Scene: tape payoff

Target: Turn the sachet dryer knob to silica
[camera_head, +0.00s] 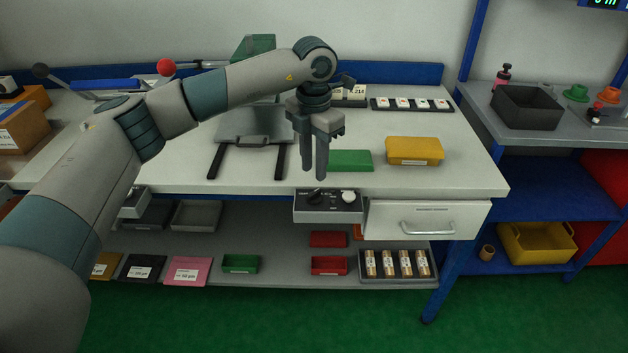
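A grey control box (328,214) is mounted under the front edge of the workbench, left of a white drawer. Its top carries a dark knob (315,194) on the left and a round white knob (348,196) on the right. The lettering is too small to read, so I cannot tell which setting is selected. My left gripper (315,177) points straight down over the front of the bench, just above the dark knob in the picture. Its two fingers are close together with nothing seen between them. Whether they touch the knob is unclear. My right gripper is out of view.
A green block (350,160) and a yellow bin (414,150) stand on the bench right of the gripper. The white drawer (427,218) adjoins the box. A lower shelf (290,262) holds small trays and several cylinders. A blue-framed side bench stands right.

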